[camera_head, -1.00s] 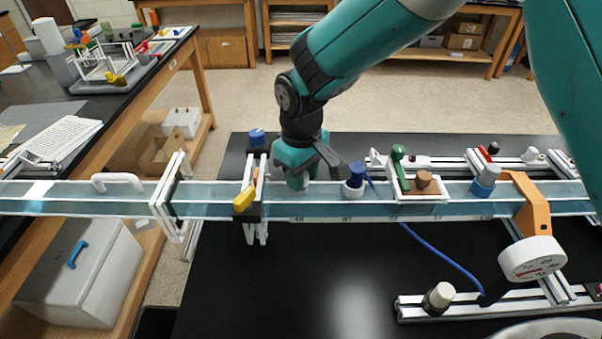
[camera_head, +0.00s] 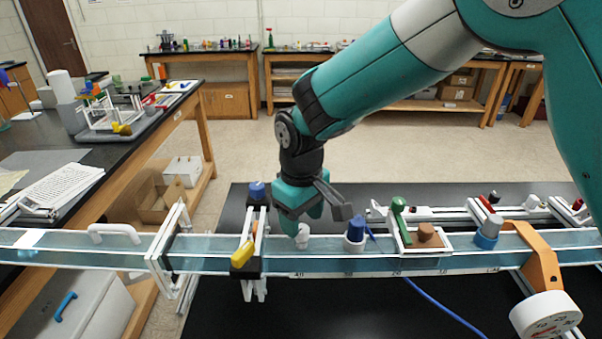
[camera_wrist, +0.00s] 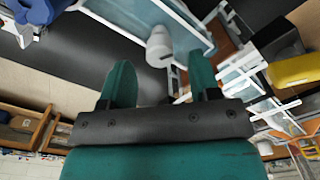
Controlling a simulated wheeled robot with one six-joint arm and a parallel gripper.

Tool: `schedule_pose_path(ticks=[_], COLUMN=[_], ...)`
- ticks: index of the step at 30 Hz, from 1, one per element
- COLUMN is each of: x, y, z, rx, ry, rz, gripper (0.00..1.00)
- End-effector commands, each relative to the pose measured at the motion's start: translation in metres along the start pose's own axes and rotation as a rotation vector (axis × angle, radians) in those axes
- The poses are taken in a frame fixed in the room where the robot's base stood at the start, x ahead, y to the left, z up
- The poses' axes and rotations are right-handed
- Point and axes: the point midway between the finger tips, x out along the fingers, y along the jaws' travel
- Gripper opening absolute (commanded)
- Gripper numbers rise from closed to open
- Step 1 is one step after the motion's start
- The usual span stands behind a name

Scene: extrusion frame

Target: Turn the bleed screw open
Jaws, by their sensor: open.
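A small whitish knob (camera_head: 303,236) stands upright on the clear rail (camera_head: 450,264), just below my gripper (camera_head: 308,218). No readable label marks it as the bleed screw, so I cannot tell for certain. In the wrist view the knob (camera_wrist: 159,46) shows beyond and between the two teal fingertips (camera_wrist: 160,68). My gripper is open, its fingers apart with nothing between them. The knob looks clear of the fingers.
A yellow handle (camera_head: 242,253) on a dark clamp is close on the left. A blue knob (camera_head: 355,232), a green lever (camera_head: 398,212) and a brown knob (camera_head: 426,232) are to the right. An orange bracket (camera_head: 540,258) with a round gauge (camera_head: 546,318) stands further right.

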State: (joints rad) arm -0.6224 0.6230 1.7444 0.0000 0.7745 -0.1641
Motion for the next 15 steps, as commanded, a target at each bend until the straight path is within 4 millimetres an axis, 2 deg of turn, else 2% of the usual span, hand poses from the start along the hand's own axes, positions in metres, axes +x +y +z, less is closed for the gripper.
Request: schedule_pose_path(ticks=[9, 15], x=[-0.081, -0.122], y=[0.000, 0.000], z=[-0.001, -0.001], rx=[0.000, 0.000], ry=[0.008, 0.005], rz=[0.001, 0.001], gripper=[0.57, 0.57])
